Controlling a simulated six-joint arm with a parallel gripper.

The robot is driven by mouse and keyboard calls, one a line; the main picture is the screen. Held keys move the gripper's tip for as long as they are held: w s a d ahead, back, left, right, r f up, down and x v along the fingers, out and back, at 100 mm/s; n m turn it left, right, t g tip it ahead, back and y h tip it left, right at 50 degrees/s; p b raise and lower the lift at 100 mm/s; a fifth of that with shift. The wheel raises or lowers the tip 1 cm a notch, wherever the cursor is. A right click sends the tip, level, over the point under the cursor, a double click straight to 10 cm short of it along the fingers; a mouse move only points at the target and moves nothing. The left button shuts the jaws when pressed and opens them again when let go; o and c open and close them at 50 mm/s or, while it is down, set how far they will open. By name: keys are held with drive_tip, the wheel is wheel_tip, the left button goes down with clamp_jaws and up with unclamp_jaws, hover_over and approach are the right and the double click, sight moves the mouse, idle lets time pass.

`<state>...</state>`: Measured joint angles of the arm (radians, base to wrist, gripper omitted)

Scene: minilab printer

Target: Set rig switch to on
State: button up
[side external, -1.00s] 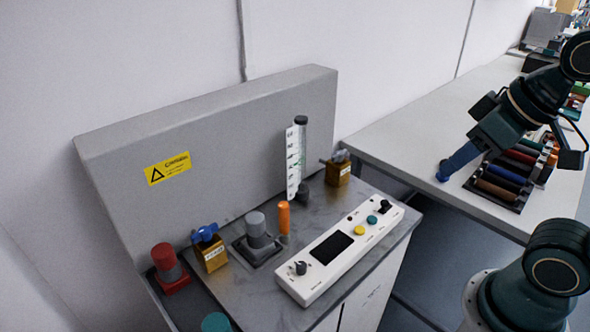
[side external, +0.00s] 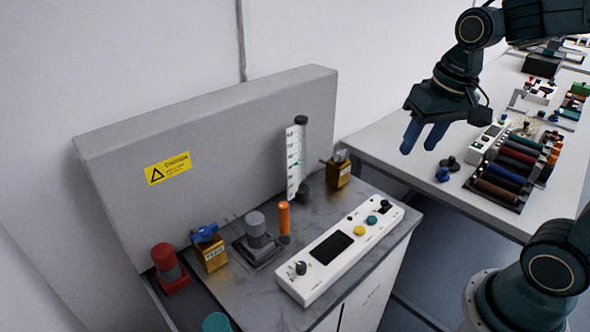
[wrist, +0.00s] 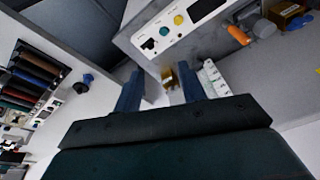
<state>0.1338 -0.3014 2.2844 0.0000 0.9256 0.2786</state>
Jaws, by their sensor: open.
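The white control panel (side external: 325,262) lies on the grey rig top. A black switch (side external: 384,206) sits at its right end, and a dark rotary knob (side external: 299,268) at its left end. I cannot tell for sure which is the rig switch, nor its setting. In the wrist view the panel (wrist: 205,12) is at the top, with the black switch (wrist: 148,44) at its near end. My gripper (side external: 418,149) is open and empty, in the air above and to the right of the panel. Its two blue fingers also show in the wrist view (wrist: 162,92), apart, touching nothing.
A yellow button (side external: 359,230) and a teal button (side external: 372,219) are close to the black switch. Behind the panel stand an orange-handled part (side external: 284,218), a clear gauge tube (side external: 297,160) and a brass valve (side external: 338,170). A bench (side external: 400,172) with coloured rolls is at right.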

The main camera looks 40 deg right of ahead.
sight(385, 201)
drive_tip(key=w+d+f+m+g, duration=0.2)
drive_tip(key=w+d+f+m, duration=0.2)
drive_tip(key=w+d+f, duration=0.1)
drive_tip(key=shift+w+f+g, duration=0.3)
drive_tip(key=shift+w+f, duration=0.35)
drive_tip(key=shift+w, duration=0.15)
drive_tip(key=shift+f, duration=0.1)
drive_tip(key=shift+f, duration=6.8)
clamp_jaws()
